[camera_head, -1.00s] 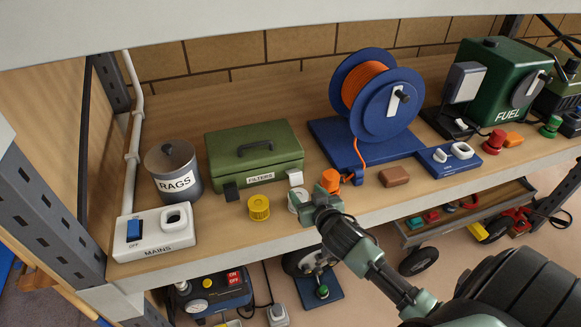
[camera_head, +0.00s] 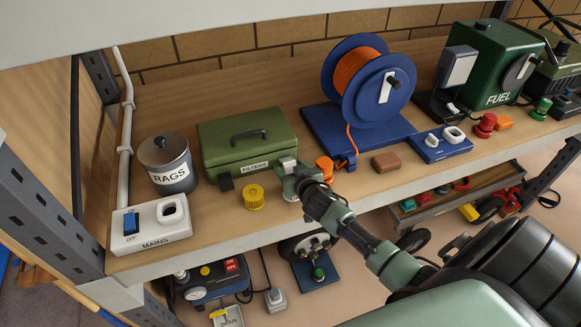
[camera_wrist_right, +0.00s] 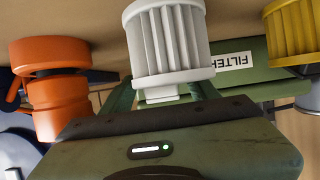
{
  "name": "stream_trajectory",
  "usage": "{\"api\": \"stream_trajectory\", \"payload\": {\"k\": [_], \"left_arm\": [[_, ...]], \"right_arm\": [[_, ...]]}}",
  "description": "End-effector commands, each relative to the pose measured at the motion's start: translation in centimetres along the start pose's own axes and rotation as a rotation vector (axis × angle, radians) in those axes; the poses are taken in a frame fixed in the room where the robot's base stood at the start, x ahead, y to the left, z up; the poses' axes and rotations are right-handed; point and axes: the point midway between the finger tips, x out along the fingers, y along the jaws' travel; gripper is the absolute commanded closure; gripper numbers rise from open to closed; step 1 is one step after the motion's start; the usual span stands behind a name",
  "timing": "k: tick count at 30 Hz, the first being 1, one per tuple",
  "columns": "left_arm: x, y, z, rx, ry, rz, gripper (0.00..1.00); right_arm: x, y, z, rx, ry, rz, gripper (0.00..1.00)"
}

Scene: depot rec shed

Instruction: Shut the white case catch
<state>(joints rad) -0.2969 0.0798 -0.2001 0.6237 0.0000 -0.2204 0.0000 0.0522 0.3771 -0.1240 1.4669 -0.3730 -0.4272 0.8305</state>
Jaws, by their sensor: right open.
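The green case (camera_head: 222,147), labelled FILTERS, stands on the shelf with its lid down. Its white catch (camera_head: 288,163) is at the front right and appears to stick out from the case front, higher than the black catch (camera_head: 226,184) at the left. My right gripper (camera_head: 291,168) is open at the white catch. In the wrist view the white catch (camera_wrist_right: 160,93) shows between the fingers (camera_wrist_right: 163,95); I cannot tell whether they touch it. A ribbed white knob (camera_wrist_right: 168,40) hides part of it there. My left gripper is not in view.
A yellow knob (camera_head: 253,197) and an orange one (camera_head: 325,170) stand on either side of my right gripper. A rags tin (camera_head: 171,178), mains box (camera_head: 150,240) and blue cable reel (camera_head: 389,110) stand nearby. The shelf's front edge is close below.

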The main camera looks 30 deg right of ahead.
Motion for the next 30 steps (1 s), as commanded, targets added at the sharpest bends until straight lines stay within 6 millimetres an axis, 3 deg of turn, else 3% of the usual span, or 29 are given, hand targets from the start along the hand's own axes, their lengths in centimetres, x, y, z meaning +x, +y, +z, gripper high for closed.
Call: {"api": "stream_trajectory", "payload": {"k": [6,12,13,23,30], "left_arm": [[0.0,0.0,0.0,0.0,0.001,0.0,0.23],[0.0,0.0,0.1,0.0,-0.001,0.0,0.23],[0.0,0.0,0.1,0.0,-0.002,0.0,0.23],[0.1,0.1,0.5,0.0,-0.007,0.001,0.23],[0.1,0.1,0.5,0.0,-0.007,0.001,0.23]], "right_arm": [[0.0,0.0,0.0,0.0,0.0,0.0,0.4],[0.0,0.0,0.0,0.001,0.0,0.0,0.96],[0.0,0.0,0.0,0.001,0.0,0.0,1.0],[0.0,0.0,-0.4,-0.001,-0.044,0.0,1.0],[-0.1,0.0,-1.3,0.0,-0.19,-0.001,1.0]]}}
